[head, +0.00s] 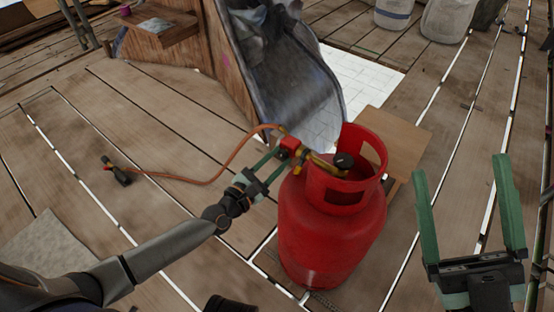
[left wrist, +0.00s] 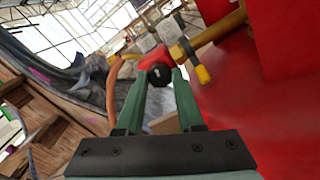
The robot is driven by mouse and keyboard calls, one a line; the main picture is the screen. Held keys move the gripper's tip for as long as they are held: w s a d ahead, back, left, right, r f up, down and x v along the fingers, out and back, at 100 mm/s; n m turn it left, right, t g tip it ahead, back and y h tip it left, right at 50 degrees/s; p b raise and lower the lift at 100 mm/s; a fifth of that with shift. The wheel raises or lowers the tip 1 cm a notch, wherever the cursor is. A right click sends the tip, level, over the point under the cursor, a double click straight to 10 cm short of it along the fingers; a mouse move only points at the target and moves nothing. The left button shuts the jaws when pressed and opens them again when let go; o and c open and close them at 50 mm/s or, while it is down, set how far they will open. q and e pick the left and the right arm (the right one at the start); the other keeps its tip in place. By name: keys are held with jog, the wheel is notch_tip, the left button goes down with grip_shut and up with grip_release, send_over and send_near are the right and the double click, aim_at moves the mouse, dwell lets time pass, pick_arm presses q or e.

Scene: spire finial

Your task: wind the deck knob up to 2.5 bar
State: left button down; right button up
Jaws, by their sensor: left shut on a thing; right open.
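A red gas cylinder (head: 325,235) stands upright on the wooden deck, with a black valve handwheel (head: 343,162) inside its collar. A red regulator (head: 291,145) sits on a brass fitting at its left side. My left gripper (head: 272,158) reaches up to the regulator. In the left wrist view its green fingers are shut on a small round black knob (left wrist: 159,74) under the red regulator body (left wrist: 152,60). The knob is mostly hidden in the head view. No pressure reading is legible in either view. My right gripper (head: 472,215) is open and empty, right of the cylinder.
An orange hose (head: 210,180) runs from the regulator to a black torch handle (head: 117,172) on the deck. A grey sheet-metal piece (head: 290,85) stands behind the cylinder. A wooden board (head: 395,140) lies beside it. White sacks (head: 450,18) stand at the back.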

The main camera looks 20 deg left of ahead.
pick_arm(q)
jog(key=c, duration=0.5)
grip_release()
jog(key=p+v, duration=0.2)
jog(key=v, duration=1)
jog(key=shift+s+a, duration=0.1)
jog(key=shift+s, duration=0.15)
